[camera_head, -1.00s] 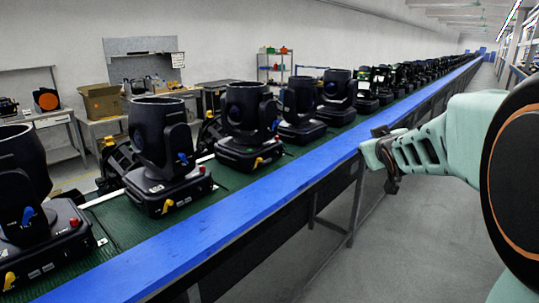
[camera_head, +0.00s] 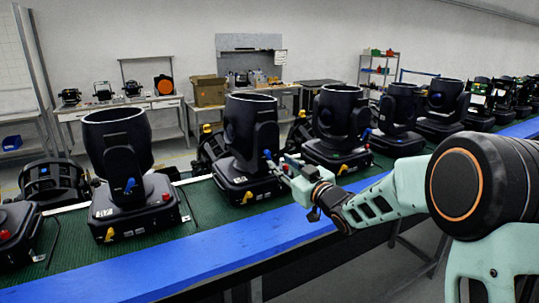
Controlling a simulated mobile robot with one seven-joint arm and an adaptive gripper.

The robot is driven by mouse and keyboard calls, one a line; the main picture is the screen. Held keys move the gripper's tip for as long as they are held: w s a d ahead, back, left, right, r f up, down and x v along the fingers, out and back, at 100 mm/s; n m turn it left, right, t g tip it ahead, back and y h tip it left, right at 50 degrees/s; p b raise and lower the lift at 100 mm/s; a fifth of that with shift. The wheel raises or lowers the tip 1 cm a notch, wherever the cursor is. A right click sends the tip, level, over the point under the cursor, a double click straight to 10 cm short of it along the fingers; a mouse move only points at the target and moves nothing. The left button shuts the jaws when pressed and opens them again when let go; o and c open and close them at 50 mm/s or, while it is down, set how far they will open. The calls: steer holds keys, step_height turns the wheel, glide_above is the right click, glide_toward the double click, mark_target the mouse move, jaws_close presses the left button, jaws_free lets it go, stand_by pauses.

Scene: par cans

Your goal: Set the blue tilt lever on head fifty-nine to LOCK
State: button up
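Several black moving heads stand in a row on the green conveyor. Each nearer one has a small blue tilt lever on its yoke, a yellow lever and a red part on its base. My gripper (camera_head: 292,172) reaches from the right to the second large head (camera_head: 243,130), beside its base and close to its blue lever (camera_head: 268,155). Contact cannot be told, nor whether the fingers are open. The head (camera_head: 117,142) to its left shows its blue lever (camera_head: 130,185) clearly. Number labels and LOCK markings are too small to read, so I cannot tell which is fifty-nine.
A blue rail (camera_head: 215,252) runs along the conveyor's near edge, below my forearm. Another head (camera_head: 340,125) stands close to the right of my gripper. Benches with a cardboard box (camera_head: 208,91) stand behind.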

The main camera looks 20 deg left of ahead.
mark_target(269, 154)
steer(key=p+x, duration=0.1)
steer(key=x, duration=0.6)
steer(key=shift+w+a, duration=0.15)
steer(key=shift+w, duration=0.05)
jaws_close()
